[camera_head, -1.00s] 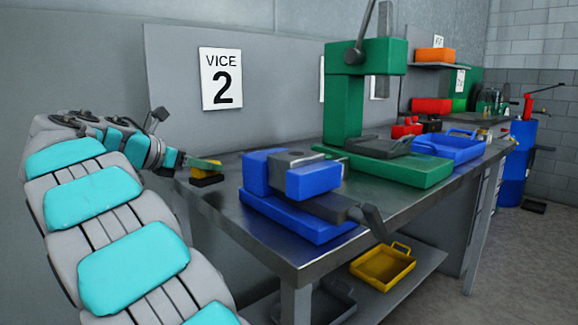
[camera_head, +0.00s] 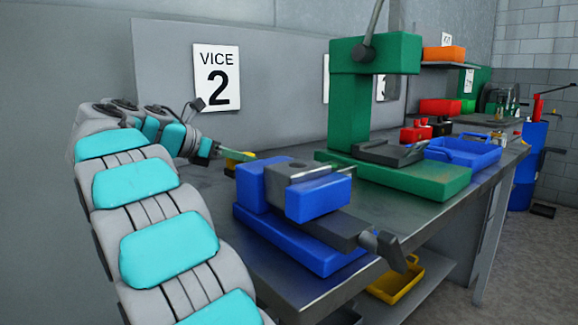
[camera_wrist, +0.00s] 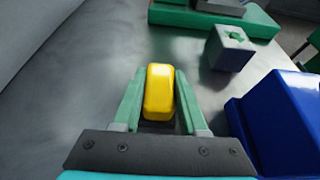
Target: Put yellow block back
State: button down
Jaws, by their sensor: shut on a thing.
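The yellow block (camera_wrist: 159,91) is between the two green fingers of my gripper (camera_wrist: 159,88) in the wrist view, and the fingers are shut on it. In the head view my gripper (camera_head: 236,156) is at the left end of the workbench, behind the blue vice. Only a small part of the yellow block (camera_head: 240,154) shows there. In the wrist view the block is over the grey bench top. I cannot tell its exact height above the bench.
A blue vice (camera_head: 318,198) stands at the bench's near end; its side shows at right in the wrist view (camera_wrist: 275,115). A green press (camera_head: 348,100) stands behind it. A grey cube with a green mark (camera_wrist: 229,50) is ahead. A blue tray (camera_head: 465,150) lies farther right.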

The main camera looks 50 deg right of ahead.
jog(key=d, duration=0.5)
jog(key=s+d, duration=0.1)
jog(key=d, duration=0.8)
jog(key=shift+s+d+p, duration=0.3)
jog(key=shift+s+d, duration=0.05)
jog(key=shift+f, duration=1.6)
jog(key=shift+f, duration=0.15)
jog(key=shift+c, duration=2.2)
grip_release()
jog(key=shift+a, duration=0.1)
jog(key=v, duration=0.7)
jog(key=shift+s+a, duration=0.3)
jog(key=shift+a, duration=0.1)
